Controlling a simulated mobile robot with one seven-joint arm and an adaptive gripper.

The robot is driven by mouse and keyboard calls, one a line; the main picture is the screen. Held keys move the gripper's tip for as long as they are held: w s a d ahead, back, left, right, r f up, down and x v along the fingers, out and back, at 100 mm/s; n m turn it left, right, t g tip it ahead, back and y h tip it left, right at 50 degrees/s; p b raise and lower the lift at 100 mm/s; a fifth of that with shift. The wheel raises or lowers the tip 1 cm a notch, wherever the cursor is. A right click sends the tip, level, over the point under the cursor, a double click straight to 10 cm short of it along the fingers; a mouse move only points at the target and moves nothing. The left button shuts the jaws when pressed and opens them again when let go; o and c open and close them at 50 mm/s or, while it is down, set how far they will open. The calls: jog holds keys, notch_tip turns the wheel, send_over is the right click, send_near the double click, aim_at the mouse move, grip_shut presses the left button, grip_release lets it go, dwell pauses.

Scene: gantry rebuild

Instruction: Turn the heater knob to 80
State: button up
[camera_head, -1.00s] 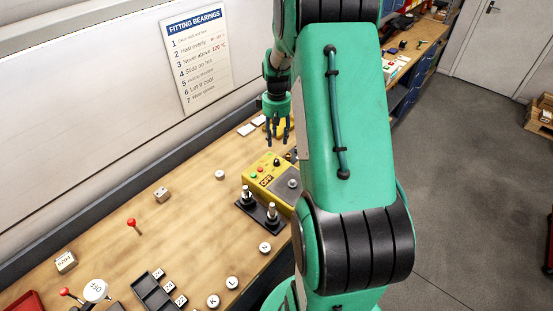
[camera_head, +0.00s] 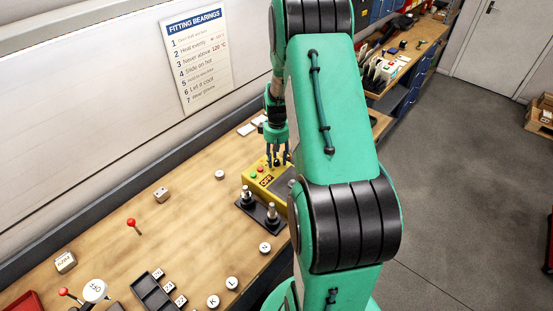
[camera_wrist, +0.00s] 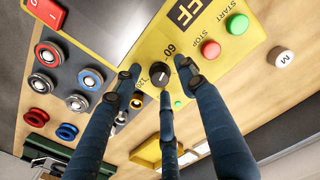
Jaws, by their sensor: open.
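My gripper (camera_head: 277,162) is over the heater's far end, pointing down. In the wrist view my gripper's fingers (camera_wrist: 160,80) are apart around the knob, and the knob lies between their tips. Whether they touch it cannot be told.
A black stand with two metal posts (camera_head: 245,195) stands in front of the heater. START (camera_wrist: 237,26) and STOP (camera_wrist: 211,49) buttons lie near the fingers. Round lettered pieces and a dark tray (camera_head: 157,294) lie on the bench (camera_head: 110,195).

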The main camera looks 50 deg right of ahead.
grip_shut()
jog(key=shift+m, duration=0.4)
jog(key=m, duration=1.3)
dwell(0.4)
dwell(0.5)
grip_release()
